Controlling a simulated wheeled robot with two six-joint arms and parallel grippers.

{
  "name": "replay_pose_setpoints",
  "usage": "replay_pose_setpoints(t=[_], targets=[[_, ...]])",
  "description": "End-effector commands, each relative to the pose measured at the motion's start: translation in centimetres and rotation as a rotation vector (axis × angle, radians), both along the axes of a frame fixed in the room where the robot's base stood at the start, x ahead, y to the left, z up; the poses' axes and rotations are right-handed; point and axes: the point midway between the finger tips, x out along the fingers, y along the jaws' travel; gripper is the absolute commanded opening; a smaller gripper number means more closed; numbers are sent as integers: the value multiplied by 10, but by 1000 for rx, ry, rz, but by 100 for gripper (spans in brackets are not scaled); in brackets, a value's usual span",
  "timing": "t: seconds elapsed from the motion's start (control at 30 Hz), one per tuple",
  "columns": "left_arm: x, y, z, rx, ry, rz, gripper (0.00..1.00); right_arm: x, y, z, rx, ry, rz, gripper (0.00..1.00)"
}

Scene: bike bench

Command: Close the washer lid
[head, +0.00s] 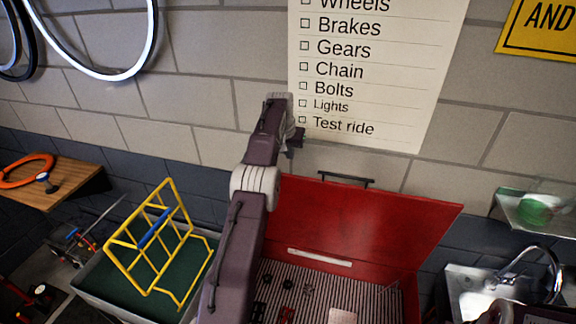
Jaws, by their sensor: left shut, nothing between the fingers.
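The red washer lid (365,222) stands open, tilted up against the wall behind the washer. It has a dark handle (345,177) on its top edge and a pale strip low on its inner face. The open red washer below shows a ribbed floor (378,300) with small dark parts on it. My left arm crosses in front of the washer's left side. My left gripper (297,138) is shut and empty, up near the wall, above and left of the lid's top edge. The arm hides the lid's left edge. My right gripper is not in view.
A yellow wire rack (160,245) with a blue part stands over a grey, green-floored bin (95,292) at left. A metal sink with a tap (515,270) and a shelf (540,214) with a green item are at right. A wooden shelf (70,188) holds an orange ring.

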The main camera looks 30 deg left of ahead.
Motion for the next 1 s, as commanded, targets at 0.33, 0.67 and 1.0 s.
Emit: replay_pose_setpoints(t=[0.33, 0.67, 1.0], targets=[[9, 2, -42, 1, -3, 0, 0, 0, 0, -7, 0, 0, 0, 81], [-17, -4, -39, 0, -1, 0, 0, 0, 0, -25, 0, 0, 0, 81], [-23, -5, -39, 0, -1, 0, 0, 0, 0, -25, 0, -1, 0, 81]])
